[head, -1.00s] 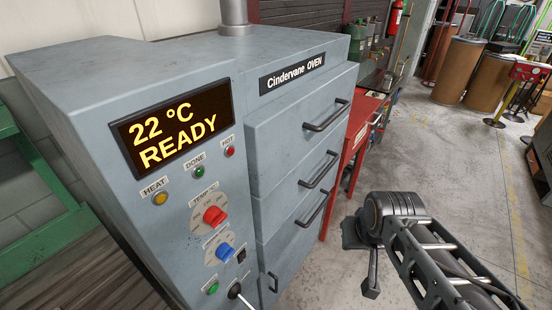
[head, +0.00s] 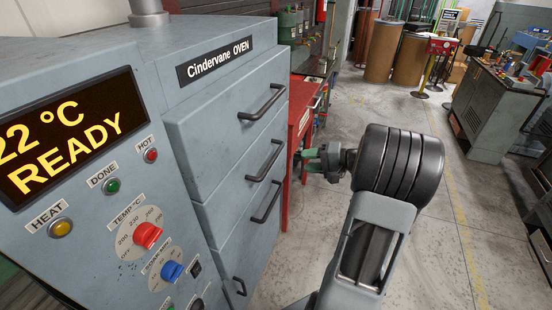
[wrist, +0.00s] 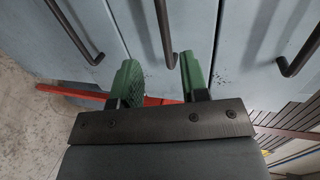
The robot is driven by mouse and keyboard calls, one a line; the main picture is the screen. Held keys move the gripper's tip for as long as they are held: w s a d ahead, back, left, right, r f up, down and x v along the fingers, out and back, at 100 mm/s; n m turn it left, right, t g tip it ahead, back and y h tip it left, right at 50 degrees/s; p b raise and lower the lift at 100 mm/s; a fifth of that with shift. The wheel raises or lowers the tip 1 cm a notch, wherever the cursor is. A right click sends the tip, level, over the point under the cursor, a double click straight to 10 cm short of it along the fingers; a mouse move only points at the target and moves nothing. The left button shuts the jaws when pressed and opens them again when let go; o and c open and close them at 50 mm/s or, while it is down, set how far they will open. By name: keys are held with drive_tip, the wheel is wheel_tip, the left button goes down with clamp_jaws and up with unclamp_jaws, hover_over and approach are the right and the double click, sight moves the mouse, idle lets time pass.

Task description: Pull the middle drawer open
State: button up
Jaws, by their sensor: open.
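The grey oven has a column of drawers with dark bar handles. The middle drawer (head: 233,185) is shut, and its handle (head: 265,161) shows in the head view. My gripper (head: 300,160) is open, with green fingers just right of that handle's far end. In the wrist view my gripper (wrist: 158,68) points at the drawer fronts. The middle handle (wrist: 164,30) ends in the picture between the two fingertips. The fingers look empty; I cannot tell whether they reach around the bar.
The top drawer handle (head: 262,102) is above and the lower drawer handle (head: 267,202) close below. A red bench (head: 299,130) stands just beyond the oven. The floor (head: 440,230) to the right is clear. A grey cabinet (head: 490,115) stands farther right.

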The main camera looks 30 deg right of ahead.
sight(275, 154)
drive_tip(key=shift+t, duration=0.5)
drive_tip(key=x, duration=0.4)
drive_tip(key=w+d+p+x, duration=0.1)
drive_tip(key=x, duration=0.3)
drive_tip(key=p+x, duration=0.1)
drive_tip(key=x, duration=0.3)
drive_tip(key=shift+w+d+f, duration=0.15)
drive_tip(key=shift+w+f, duration=0.1)
drive_tip(key=shift+w, duration=0.05)
drive_tip(key=shift+c, duration=0.2)
clamp_jaws()
